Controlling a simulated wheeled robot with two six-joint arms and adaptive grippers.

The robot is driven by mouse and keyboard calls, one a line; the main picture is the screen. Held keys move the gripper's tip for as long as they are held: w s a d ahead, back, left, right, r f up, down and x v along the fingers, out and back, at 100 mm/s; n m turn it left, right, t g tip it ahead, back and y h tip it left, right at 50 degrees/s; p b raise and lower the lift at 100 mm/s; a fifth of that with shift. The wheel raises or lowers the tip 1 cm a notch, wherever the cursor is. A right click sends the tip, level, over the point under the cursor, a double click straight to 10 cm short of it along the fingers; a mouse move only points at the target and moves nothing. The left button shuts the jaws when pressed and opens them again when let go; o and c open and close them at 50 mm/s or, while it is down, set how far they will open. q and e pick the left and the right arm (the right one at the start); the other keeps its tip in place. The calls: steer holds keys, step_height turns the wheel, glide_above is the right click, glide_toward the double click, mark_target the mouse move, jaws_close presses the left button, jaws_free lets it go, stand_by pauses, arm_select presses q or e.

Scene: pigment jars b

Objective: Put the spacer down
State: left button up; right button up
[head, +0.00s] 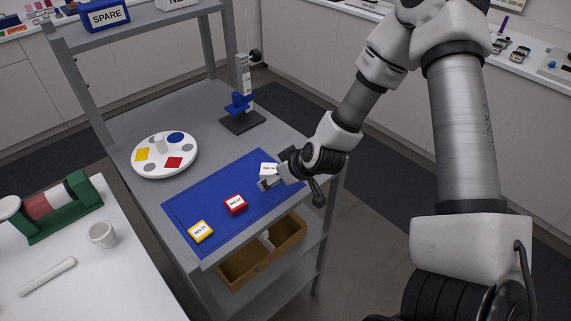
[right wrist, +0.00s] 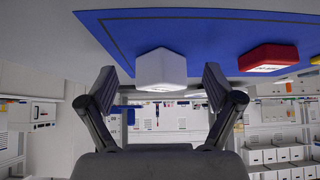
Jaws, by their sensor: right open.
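A white block with a printed label (head: 268,168) sits on the blue mat (head: 222,178) near its right end. It also shows in the right wrist view (right wrist: 161,69). My right gripper (head: 277,178) is open, low over that end of the mat and close to the white block. In the right wrist view its two fingers (right wrist: 160,78) stand apart, empty, with the block centred just beyond the gap. No contact is visible. A red block (head: 235,204) and a yellow block (head: 201,231), both labelled, sit on the mat. I cannot tell which piece is the spacer. My left gripper is out of view.
A blue and grey stand (head: 240,112) is behind. An open brown box (head: 240,272) is on the shelf below. A white cup (head: 102,235) stands on the left table.

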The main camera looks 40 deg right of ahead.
steer(key=a+p+v, duration=0.1)
steer(key=p+v, duration=0.4)
steer(key=v, duration=0.6)
steer(key=s+a+f+m+g, duration=0.1)
steer(key=s+a+f+g, duration=0.3)
steer(key=s+f, duration=0.65)
steer(key=s+a+f+m+g, duration=0.1)
steer(key=s+a+f+g, duration=0.35)
steer(key=s+f, duration=0.6)
step_height(320, 180, down, 9)
steer(key=w+h+b, duration=0.1)
steer(key=w+b, duration=0.1)
steer(key=b, duration=0.5)
steer(key=shift+w+b, duration=0.25)
steer(key=shift+b, duration=0.1)
steer(key=shift+s+a+r+t, duration=0.1)
steer(key=shift+t, duration=0.15)
